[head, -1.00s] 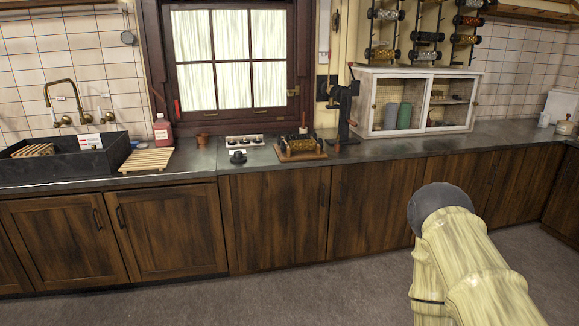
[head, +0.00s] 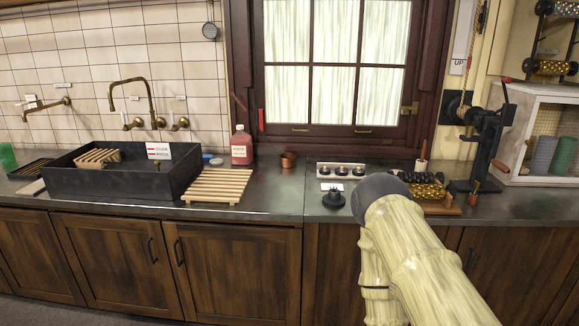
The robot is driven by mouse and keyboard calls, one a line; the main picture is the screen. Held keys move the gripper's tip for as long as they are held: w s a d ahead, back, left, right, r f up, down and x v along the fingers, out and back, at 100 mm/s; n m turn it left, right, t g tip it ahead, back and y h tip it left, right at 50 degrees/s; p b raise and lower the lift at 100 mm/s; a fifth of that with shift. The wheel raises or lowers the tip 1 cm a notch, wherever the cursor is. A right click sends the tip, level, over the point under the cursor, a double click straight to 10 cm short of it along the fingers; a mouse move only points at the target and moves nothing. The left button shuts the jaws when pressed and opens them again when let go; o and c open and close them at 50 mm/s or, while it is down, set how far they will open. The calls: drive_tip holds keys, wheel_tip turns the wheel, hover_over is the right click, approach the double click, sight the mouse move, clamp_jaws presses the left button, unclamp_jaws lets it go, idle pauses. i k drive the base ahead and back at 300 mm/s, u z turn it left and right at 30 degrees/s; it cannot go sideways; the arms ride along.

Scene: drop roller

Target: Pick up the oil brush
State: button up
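I cannot clearly make out the oil brush. A small upright item with a dark reddish-brown handle above a pale lower part (head: 422,160) stands at the back of the counter, between the window and the black hand-cranked press. It may be the brush or a pot holding it, but it is too small to tell. My arm, pale with a dark rounded joint, rises from the lower right and covers part of the counter front. My gripper is not in view.
A beaded roller on a wooden stand (head: 427,192), a black press (head: 489,150), a three-knob panel (head: 341,170) and a black knob-like piece (head: 333,198) crowd the right counter. A copper cup (head: 288,161), red bottle (head: 241,147), slatted rack (head: 219,186) and dark sink (head: 120,187) lie left.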

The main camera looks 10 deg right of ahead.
sight(425, 145)
drive_tip(key=z, duration=0.35)
drive_tip(key=i, duration=1.6)
drive_tip(key=z, duration=0.7)
drive_tip(key=i, duration=0.45)
drive_tip(key=z, duration=0.3)
